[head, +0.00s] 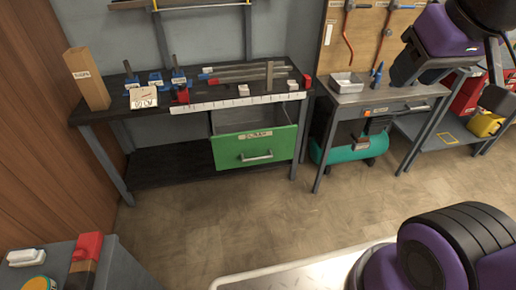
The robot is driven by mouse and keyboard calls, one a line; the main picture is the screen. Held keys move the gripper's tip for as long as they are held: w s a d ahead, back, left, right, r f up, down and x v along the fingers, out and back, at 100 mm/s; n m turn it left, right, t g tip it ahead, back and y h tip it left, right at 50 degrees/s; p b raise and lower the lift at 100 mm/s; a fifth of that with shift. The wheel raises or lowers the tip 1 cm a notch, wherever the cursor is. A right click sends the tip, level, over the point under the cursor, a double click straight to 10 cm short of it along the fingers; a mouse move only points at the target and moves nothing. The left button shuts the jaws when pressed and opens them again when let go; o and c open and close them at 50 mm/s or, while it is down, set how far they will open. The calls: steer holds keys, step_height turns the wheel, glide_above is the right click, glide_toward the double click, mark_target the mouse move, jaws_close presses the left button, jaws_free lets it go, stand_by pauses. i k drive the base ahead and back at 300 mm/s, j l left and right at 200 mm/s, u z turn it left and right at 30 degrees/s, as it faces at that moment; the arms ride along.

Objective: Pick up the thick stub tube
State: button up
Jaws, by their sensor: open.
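I cannot tell for sure which piece is the thick stub tube. On the dark workbench (110,108), short dark upright pieces stand at blue fixtures (155,79) on the left half. Long grey tubes (245,73) lie across the right half, with blue and red parts at their left end. A short brown upright piece (269,76) stands by them. Purple and black links of my arm show at the upper right and lower right. My gripper's fingers cannot be made out in this view, and no held object shows.
A green drawer (255,148) hangs open below. A second bench (385,95) holds a metal tray (346,83), above a teal tank (350,148). The floor between is clear.

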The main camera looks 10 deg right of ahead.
mark_target(269, 62)
steer(key=i+j+z, duration=0.1)
steer(key=i, duration=0.4)
steer(key=i+j+z, duration=0.1)
steer(key=i, duration=0.4)
steer(key=i+j+z, duration=0.1)
steer(key=i, duration=0.45)
steer(key=i+j+z, duration=0.1)
steer(key=i+j, duration=0.25)
steer(key=i, duration=0.1)
